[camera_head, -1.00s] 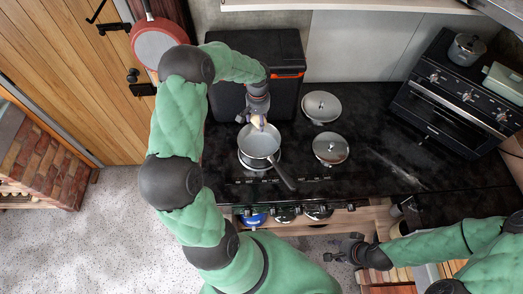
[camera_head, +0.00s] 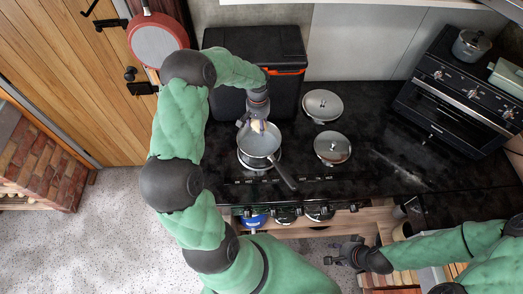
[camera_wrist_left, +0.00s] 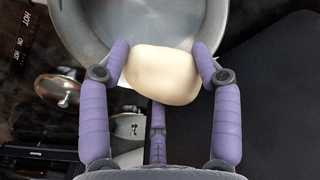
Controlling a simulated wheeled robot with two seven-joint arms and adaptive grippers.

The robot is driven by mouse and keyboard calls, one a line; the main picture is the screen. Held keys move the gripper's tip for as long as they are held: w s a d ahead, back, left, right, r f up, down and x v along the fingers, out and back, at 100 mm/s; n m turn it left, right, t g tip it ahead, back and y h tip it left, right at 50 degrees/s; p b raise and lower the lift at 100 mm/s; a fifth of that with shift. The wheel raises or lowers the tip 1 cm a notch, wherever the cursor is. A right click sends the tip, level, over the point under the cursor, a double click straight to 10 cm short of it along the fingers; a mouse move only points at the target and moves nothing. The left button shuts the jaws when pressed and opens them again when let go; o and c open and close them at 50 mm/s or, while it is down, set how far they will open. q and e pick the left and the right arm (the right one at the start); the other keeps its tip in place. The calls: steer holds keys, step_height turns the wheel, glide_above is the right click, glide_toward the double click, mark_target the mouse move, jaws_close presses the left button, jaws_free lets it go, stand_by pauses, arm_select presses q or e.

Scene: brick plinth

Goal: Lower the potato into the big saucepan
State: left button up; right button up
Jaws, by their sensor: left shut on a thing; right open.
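The potato (camera_wrist_left: 163,74) is a pale, smooth lump held between the two purple fingers of my left gripper (camera_wrist_left: 160,68). In the head view the left gripper (camera_head: 256,124) reaches down over the far side of the big saucepan (camera_head: 252,146), with the potato (camera_head: 257,126) small at its tip. The saucepan is grey with a dark handle pointing down and right, and stands on the hob. In the left wrist view the saucepan (camera_wrist_left: 90,30) lies behind the potato. I cannot tell the potato's exact height over it. My right gripper (camera_head: 345,254) is open and empty at lower right.
Two lidded pots (camera_head: 322,104) (camera_head: 332,148) stand on the black hob right of the saucepan. A black box (camera_head: 285,60) stands close behind my left gripper. A red pan (camera_head: 158,42) hangs at left, and an oven (camera_head: 450,100) stands at right.

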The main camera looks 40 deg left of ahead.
arm_select(q)
steer(key=b, duration=0.4)
glide_above(259, 143)
steer(key=shift+s+f, duration=0.1)
steer(key=shift+f, duration=2.75)
steer(key=shift+f+b, duration=2.05)
steer(key=shift+f, duration=0.45)
steer(key=o, duration=1.3)
steer(key=shift+c, duration=0.2)
steer(key=shift+r, duration=0.1)
step_height(259, 143, up, 12)
steer(key=shift+f, duration=0.1)
